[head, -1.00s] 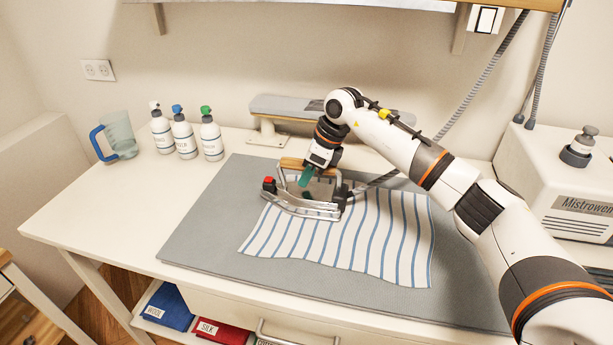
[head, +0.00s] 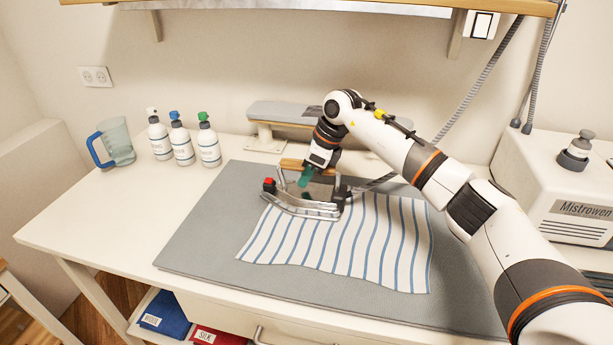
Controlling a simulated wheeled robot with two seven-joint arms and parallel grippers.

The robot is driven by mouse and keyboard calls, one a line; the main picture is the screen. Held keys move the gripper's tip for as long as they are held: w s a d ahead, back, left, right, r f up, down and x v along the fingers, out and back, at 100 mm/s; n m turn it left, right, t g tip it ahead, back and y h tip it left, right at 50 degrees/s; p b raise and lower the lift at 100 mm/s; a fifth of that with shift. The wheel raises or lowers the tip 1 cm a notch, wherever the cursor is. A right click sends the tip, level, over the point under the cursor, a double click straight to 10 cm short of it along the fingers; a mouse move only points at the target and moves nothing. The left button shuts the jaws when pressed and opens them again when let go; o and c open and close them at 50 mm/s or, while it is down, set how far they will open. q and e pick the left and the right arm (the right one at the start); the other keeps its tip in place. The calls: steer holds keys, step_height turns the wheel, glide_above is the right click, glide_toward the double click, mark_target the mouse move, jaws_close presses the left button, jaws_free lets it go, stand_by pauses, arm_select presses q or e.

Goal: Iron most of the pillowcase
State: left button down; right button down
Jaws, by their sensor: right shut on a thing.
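The pillowcase (head: 345,245), white with blue stripes, lies on the grey ironing mat (head: 215,230). Its lower and right edges look slightly wavy. The iron (head: 300,207), with a metal frame, a wooden handle and a red knob, is at the pillowcase's upper left corner, partly over the cloth and partly over the mat. My right gripper (head: 306,178) is shut on the iron's handle from above, and its fingers hide part of it. I cannot tell whether the iron's sole touches the cloth. My left gripper is not in view.
A grey hose (head: 385,180) runs from the iron toward the white steam station (head: 560,190) at right. A small sleeve board (head: 280,112) stands behind the mat. Several spray bottles (head: 182,145) and a jug (head: 118,145) stand at the back left.

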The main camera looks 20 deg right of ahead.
steer(key=w+d, duration=0.3)
steer(key=w, duration=0.2)
steer(key=shift+w+d+r+b, duration=0.15)
steer(key=shift+w+d+b, duration=0.1)
steer(key=shift+b, duration=0.2)
stand_by(0.7)
steer(key=shift+r, duration=0.1)
stand_by(0.3)
step_height(320, 180, up, 7)
steer(key=p, duration=0.5)
stand_by(0.5)
stand_by(0.9)
